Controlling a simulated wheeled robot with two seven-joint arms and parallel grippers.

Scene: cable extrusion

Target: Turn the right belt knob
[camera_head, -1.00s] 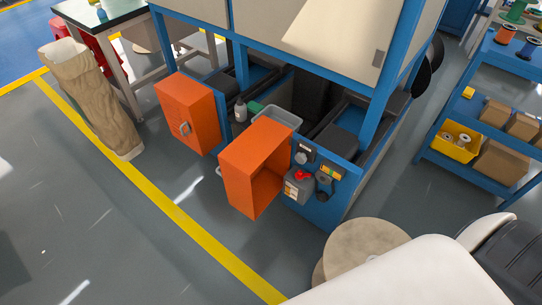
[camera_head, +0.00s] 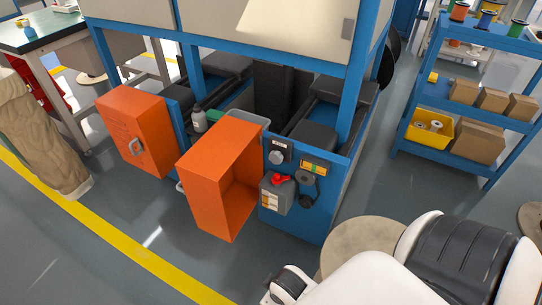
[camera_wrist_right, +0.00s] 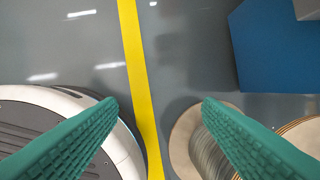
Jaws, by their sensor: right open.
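The blue machine (camera_head: 290,222) stands in the middle of the head view. I cannot tell which of these is the right belt knob. My right gripper (camera_wrist_right: 159,105) shows in the right wrist view with two green ridged fingers wide apart, empty, above the floor. A blue corner (camera_wrist_right: 285,50) lies ahead to the right, well apart from the fingers. My left gripper is not in view.
An open orange door or box (camera_head: 212,190) juts out left of the panel; another orange box (camera_head: 137,130) is further left. A cable spool (camera_head: 365,245) stands near my right arm. A blue shelf (camera_head: 470,110) is at the right. Grey floor in front is clear.

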